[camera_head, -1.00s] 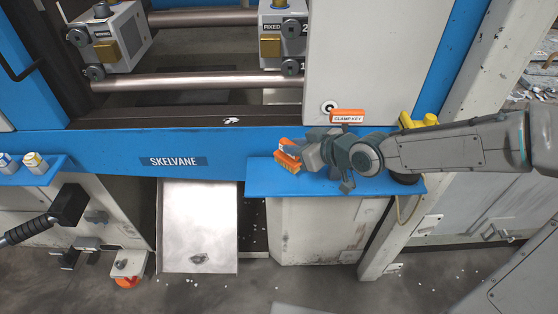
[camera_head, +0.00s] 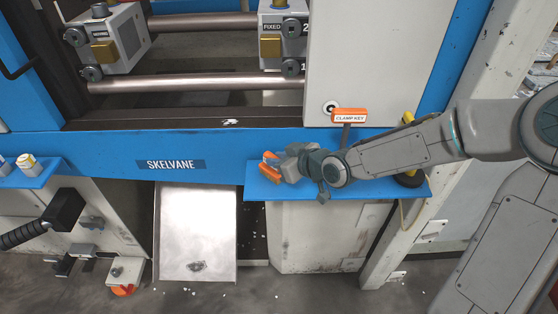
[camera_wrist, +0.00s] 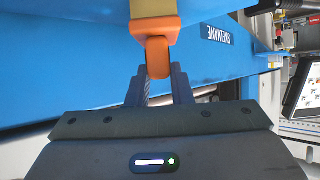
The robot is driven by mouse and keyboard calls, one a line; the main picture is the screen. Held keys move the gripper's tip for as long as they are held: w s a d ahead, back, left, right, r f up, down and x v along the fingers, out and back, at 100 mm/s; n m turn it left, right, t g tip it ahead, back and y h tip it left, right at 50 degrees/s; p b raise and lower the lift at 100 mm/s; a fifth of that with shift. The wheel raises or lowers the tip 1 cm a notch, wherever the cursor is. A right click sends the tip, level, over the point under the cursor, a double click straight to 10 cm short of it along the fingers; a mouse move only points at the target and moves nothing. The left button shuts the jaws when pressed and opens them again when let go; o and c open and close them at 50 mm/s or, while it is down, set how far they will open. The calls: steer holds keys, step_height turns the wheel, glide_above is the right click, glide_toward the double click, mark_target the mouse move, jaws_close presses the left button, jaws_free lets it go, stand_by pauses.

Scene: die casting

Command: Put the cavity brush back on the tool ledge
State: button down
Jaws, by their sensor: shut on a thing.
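The cavity brush shows as an orange piece (camera_head: 270,168) at the left end of the blue tool ledge (camera_head: 385,190). In the wrist view its orange handle (camera_wrist: 157,55) sits between my two fingers, with a tan part beyond it. My gripper (camera_head: 281,168) is shut on the brush, and it also shows in the wrist view (camera_wrist: 158,88). The brush is over or at the ledge's left end; I cannot tell whether it touches the surface. My wrist and arm hide part of the ledge.
An orange clamp key (camera_head: 349,115) stands upright behind my wrist. A yellow-handled item (camera_head: 409,150) is at the ledge's right end, partly hidden by my arm. A metal chute (camera_head: 196,230) lies to the left below the ledge. The blue machine beam (camera_head: 120,150) runs behind.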

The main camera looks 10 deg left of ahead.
steer(key=c, duration=1.3)
jaws_free()
steer(key=p+v, duration=0.4)
steer(key=v, duration=0.8)
steer(key=shift+p, duration=0.3)
steer(key=shift+s, duration=0.1)
